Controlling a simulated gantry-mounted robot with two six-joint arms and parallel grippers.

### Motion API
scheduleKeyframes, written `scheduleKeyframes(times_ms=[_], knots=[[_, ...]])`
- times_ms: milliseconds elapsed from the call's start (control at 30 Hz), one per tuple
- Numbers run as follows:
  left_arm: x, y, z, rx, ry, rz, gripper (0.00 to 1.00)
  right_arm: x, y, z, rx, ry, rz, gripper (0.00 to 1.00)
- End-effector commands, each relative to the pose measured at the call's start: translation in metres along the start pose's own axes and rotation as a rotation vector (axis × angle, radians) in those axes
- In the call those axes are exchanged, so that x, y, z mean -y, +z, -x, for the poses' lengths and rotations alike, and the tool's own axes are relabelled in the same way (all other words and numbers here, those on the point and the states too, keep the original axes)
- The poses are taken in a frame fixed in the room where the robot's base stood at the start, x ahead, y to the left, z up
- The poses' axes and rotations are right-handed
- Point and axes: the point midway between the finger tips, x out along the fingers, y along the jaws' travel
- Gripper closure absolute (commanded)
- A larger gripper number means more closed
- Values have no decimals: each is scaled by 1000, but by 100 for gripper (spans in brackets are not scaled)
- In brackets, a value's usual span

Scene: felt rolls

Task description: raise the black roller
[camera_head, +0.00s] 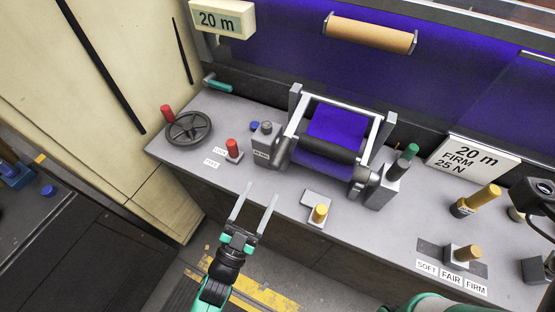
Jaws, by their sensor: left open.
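The black roller (328,150) lies across the front of a grey metal frame (292,112) on the grey bench, with purple felt (338,122) behind and below it.
A handwheel (188,128) with a red knob is at the left. A yellow knob (320,212) is near the front edge; gold knobs (484,195) and SOFT, FAIR, FIRM labels (451,278) are at the right. Signs read "20 m" (217,20) and "20 m FIRM 25 N" (471,160).

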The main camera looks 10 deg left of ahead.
Motion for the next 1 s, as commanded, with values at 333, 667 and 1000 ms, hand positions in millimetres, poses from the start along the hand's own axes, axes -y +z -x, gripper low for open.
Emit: scheduleKeyframes(times_ms=[333, 667, 1000], knots=[[0, 0, -73, -6, -1, 0, 31, 0, 10, 11, 1, 0, 0, 50], [0, -1, -108, -3, -2, 0, 31, 0, 15, 16, 1, 0, 0, 50], [1, -1, -108, -2, -2, 0, 56, 0, 15, 16, 1, 0, 0, 50]])
